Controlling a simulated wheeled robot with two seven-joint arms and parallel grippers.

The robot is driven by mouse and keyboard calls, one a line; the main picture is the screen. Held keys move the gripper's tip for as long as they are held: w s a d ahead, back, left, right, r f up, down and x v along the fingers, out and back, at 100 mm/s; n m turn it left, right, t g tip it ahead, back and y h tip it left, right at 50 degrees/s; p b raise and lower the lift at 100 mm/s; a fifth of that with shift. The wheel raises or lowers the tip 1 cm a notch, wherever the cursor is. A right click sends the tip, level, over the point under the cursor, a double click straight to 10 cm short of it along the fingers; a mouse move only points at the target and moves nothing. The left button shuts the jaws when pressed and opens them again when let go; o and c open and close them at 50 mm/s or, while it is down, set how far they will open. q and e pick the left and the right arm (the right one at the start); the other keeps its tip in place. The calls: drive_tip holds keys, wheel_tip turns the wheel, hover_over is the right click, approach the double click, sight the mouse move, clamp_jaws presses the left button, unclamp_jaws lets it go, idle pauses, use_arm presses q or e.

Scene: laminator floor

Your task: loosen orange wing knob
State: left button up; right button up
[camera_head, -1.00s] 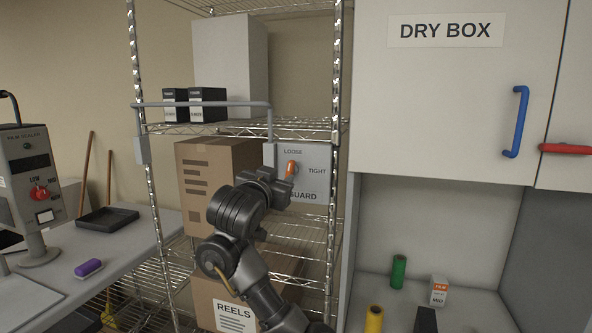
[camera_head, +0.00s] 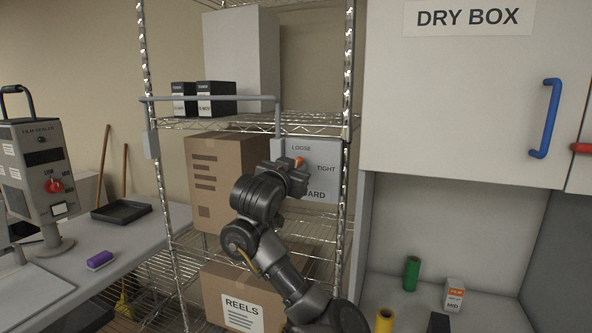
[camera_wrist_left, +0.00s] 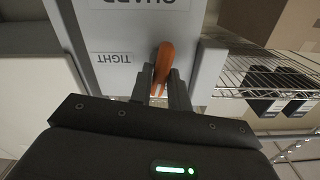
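The orange wing knob (camera_head: 299,161) sits on a grey guard plate (camera_head: 322,157) marked LOOSE, TIGHT and GUARD, at the front of the wire shelf. In the head view only its top shows above my left gripper (camera_head: 296,170). In the left wrist view the knob (camera_wrist_left: 163,62) stands between the two dark fingers (camera_wrist_left: 160,88), which are at its sides. I cannot tell whether they press on it. The wing points toward the LOOSE side in the head view. My right gripper is not in view.
A grey guard bar (camera_head: 210,98) crosses the shelf front above cartons (camera_head: 222,165). A dry box (camera_head: 450,90) with a blue handle (camera_head: 545,118) stands at right. A film sealer (camera_head: 40,170) stands on the left bench.

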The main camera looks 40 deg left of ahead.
use_arm(q)
drive_tip(key=shift+n, duration=1.2)
clamp_jaws()
drive_tip(key=o, duration=0.7)
unclamp_jaws()
